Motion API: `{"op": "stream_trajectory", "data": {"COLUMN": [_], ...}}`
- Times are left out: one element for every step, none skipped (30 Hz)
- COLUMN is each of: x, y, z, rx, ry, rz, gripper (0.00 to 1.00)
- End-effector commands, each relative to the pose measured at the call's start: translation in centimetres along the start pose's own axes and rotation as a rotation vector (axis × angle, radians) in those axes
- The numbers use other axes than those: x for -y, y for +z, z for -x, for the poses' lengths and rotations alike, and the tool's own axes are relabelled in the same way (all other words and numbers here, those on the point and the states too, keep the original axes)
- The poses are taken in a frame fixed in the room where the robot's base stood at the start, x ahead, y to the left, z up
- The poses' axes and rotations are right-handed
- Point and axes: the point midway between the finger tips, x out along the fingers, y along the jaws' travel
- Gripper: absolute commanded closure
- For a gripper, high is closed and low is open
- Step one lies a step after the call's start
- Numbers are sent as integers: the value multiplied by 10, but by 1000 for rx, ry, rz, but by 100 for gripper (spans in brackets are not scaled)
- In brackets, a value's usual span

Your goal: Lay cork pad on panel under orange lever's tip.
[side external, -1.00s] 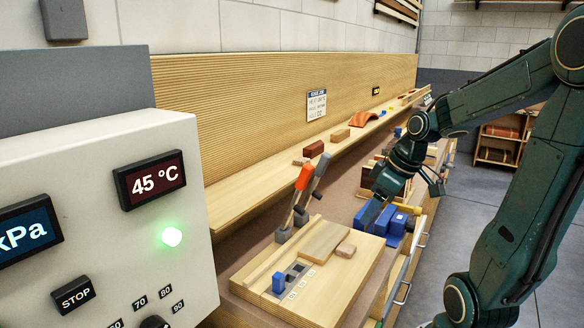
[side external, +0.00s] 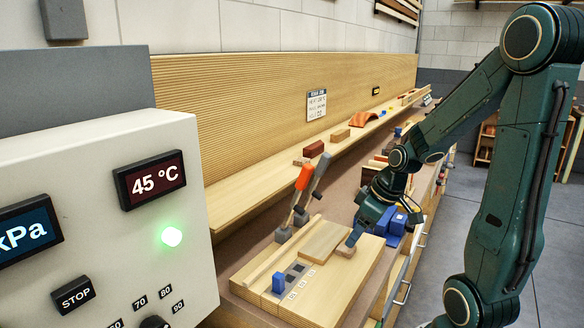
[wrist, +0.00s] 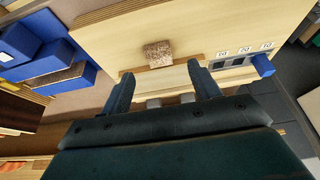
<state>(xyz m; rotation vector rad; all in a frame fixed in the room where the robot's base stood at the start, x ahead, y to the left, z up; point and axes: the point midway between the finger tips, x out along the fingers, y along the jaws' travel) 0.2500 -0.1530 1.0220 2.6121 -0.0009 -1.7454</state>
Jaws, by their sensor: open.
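The cork pad (side external: 345,251) is a small brown speckled block lying on the pale wooden panel (side external: 352,281), beside a raised wooden block (side external: 324,242). In the wrist view the cork pad (wrist: 158,53) lies just beyond my fingertips, between their lines. My gripper (side external: 353,238) is open and empty, pointing down at the cork pad. In the wrist view my gripper (wrist: 161,69) has a finger on either side of the view's middle. The orange lever (side external: 303,178) stands tilted at the panel's back edge. Its lower tip is not clear.
A grey lever (side external: 319,173) stands next to the orange one. A small blue block (side external: 278,282) sits by dark numbered slots at the panel's front. Blue fixtures (side external: 395,222) stand beyond the panel. A control box (side external: 105,230) fills the left foreground.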

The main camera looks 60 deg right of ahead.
Motion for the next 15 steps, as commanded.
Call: {"op": "stream_trajectory", "data": {"x": [0, 0, 0, 0, 0, 0, 0, 0, 0, 0, 0, 0, -1, -1, -1], "y": [0, 0, 0, 0, 0, 0, 0, 0, 0, 0, 0, 0, 0, 0, 0], "z": [-1, -2, -3, -5, -6, -9, -11, -13, -17, -19, -22, -26, -29, -32, -35], "rx": [1, 1, 1, 1, 1, 2, 2, 2, 3, 3, 2, 3, 3, 2, 3], "ry": [-1, -1, -1, -2, -2, -2, -3, -3, -3, -4, -3, -4, -4, -3, -4], "rz": [0, 0, 0, 0, -1, -1, 0, 0, 0, 0, 0, 0, 0, 0, 0], "gripper": [38, 38, 38, 38, 38, 38, 38, 38, 38, 38, 38, 38, 38, 38, 38]}}
